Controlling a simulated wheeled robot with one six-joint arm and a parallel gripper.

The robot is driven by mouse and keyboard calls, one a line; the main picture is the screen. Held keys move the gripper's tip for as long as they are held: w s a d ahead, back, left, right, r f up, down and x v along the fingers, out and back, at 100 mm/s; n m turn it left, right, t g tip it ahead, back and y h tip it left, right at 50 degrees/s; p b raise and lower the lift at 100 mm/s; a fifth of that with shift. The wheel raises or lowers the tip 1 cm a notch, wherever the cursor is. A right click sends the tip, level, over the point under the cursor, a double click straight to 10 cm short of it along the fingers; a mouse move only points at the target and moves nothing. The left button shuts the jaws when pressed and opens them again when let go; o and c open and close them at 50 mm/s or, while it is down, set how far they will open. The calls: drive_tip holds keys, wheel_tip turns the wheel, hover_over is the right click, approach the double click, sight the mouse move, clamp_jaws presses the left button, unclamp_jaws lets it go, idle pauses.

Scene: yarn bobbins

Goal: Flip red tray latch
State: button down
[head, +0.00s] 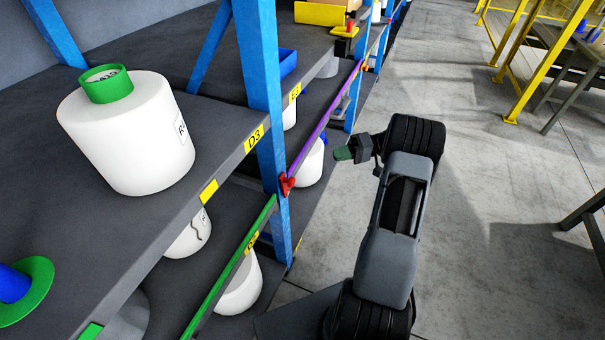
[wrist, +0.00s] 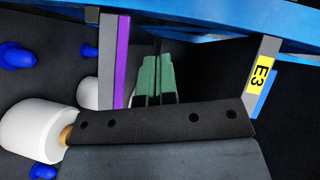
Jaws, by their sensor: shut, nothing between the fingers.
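A small red latch (head: 287,184) sits on the blue shelf post, where a green rail and a purple rail (head: 325,118) meet. A second red part (head: 346,29) with a yellow piece shows farther back on the shelf; I cannot tell if it is a latch. My gripper (head: 343,154) has green fingertips, is shut and empty, and is to the right of the nearer latch, apart from it, pointing at the shelf. In the wrist view the closed green fingers (wrist: 157,78) are beside the purple rail (wrist: 121,60). No red part shows in the wrist view.
A blue post (head: 262,75) stands left of my gripper. A large white bobbin (head: 125,140) with a green core sits on the upper shelf. Other white bobbins are on the lower level. A label E3 (wrist: 262,73) marks a shelf edge.

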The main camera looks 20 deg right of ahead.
drive_tip(key=shift+a, duration=0.1)
idle(0.3)
drive_tip(key=s+f+x, duration=0.1)
drive_tip(key=s+x, duration=0.1)
drive_tip(key=x, duration=1)
drive_tip(key=shift+s+a, duration=0.3)
drive_tip(key=shift+a, duration=0.2)
drive_tip(key=shift+s+b, duration=0.1)
drive_tip(key=shift+b, duration=0.3)
